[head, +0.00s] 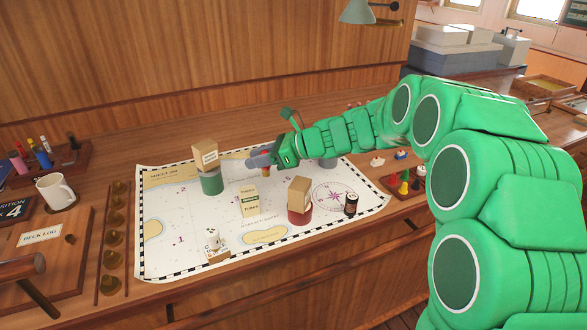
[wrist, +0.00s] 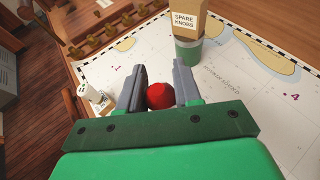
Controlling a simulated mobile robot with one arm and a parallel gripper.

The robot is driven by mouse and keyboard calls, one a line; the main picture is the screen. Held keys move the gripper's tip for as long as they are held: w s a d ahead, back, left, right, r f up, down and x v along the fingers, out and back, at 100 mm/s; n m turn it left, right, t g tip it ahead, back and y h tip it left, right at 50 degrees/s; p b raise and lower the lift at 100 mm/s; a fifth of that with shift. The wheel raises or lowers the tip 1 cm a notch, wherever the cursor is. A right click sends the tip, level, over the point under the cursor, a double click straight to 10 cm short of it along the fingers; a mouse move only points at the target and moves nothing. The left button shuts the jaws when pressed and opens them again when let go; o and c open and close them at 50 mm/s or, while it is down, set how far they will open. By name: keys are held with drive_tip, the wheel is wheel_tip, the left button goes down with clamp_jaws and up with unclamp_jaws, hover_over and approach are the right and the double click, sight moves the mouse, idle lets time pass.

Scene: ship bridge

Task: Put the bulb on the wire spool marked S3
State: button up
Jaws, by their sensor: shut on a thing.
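My gripper (head: 262,159) is above the chart, right of the green spool, with its jaws shut on a red bulb. A green spool (head: 212,184) and a red spool (head: 299,215) stand on the chart, each with a cardboard box on top. A grey-blue round thing (head: 327,163) is partly hidden behind my arm. No S3 mark is legible on any spool.
The box on the green spool (wrist: 187,20) reads "SPARE KNOBS" and stands close ahead of my fingers.

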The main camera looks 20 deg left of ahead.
drive_tip(key=s+d+r+m+t, duration=0.2)
drive_tip(key=d+r, duration=0.1)
drive_tip(key=d, duration=1.1)
drive_tip(key=s+d+r+m+t, duration=0.1)
drive_tip(key=s+d+r+t, duration=0.2)
drive_tip(key=d, duration=1)
drive_tip(key=g, duration=0.1)
hover_over(351, 205)
drive_tip(key=a, duration=0.2)
drive_tip(key=f, duration=0.8)
drive_tip(key=shift+w+d, duration=0.2)
drive_tip(key=shift+d, duration=0.05)
drive_tip(key=shift+w+a+f, duration=0.1)
drive_tip(key=shift+w+f, duration=0.1)
drive_tip(key=shift+f, duration=0.55)
drive_tip(key=shift+w+a+f, duration=0.1)
drive_tip(key=shift+w+f, duration=0.1)
drive_tip(key=shift+f, duration=0.55)
drive_tip(key=shift+w+a+f, duration=0.1)
drive_tip(key=shift+w+f, duration=0.1)
drive_tip(key=shift+f, duration=0.55)
drive_tip(key=o, duration=1)
drive_tip(key=shift+d+f, duration=0.1)
